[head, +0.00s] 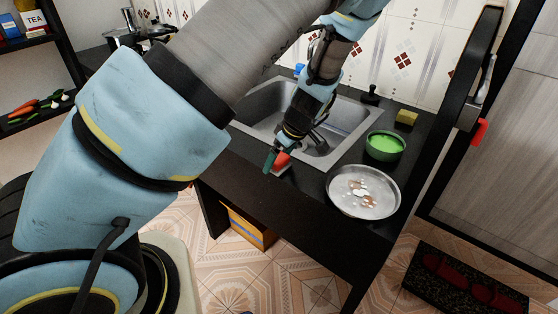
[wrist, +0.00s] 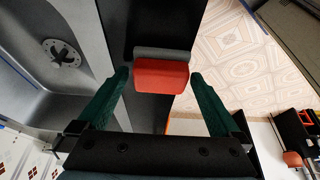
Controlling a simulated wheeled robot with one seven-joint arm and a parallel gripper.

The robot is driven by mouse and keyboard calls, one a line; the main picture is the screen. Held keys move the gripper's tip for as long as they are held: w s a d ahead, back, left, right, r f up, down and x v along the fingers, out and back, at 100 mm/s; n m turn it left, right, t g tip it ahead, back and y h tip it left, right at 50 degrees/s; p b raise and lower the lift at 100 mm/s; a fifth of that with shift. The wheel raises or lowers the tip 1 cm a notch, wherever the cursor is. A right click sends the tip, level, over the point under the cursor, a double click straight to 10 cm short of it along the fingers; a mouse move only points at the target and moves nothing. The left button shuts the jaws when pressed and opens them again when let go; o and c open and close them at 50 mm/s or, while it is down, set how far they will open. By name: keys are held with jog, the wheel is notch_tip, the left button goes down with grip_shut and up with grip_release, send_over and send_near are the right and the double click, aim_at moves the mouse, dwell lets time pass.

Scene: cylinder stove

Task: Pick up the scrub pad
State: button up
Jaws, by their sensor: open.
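The scrub pad, a red block with a grey layer along one side, lies on the dark counter strip between the sink and the front edge. It shows in the head view (head: 282,160), partly hidden by my gripper (head: 275,160), and clearly in the wrist view (wrist: 162,76). My gripper (wrist: 158,76) is open, its green fingers on either side of the red block in the picture, with gaps on both sides. I cannot tell how far the fingertips are above the counter.
The steel sink (head: 327,150) is just behind the pad. To the right on the counter (head: 300,210) are a metal plate (head: 347,207) with food scraps, a green bowl (head: 384,145) and a yellow sponge (head: 407,117). The counter's front edge is close to the pad, with tiled floor beyond.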

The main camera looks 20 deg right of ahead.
aim_at(280, 158)
jog(key=shift+f, duration=0.1)
jog(key=shift+c, duration=0.2)
jog(key=c, duration=1.3)
jog(key=shift+o, duration=0.2)
notch_tip(280, 158, up, 10)
jog(key=shift+r+b, duration=0.1)
jog(key=shift+b, duration=0.8)
jog(key=o, duration=0.9)
jog(key=shift+c, duration=0.2)
jog(key=c, duration=0.6)
jog(key=shift+o, duration=0.2)
jog(key=shift+d, duration=0.1)
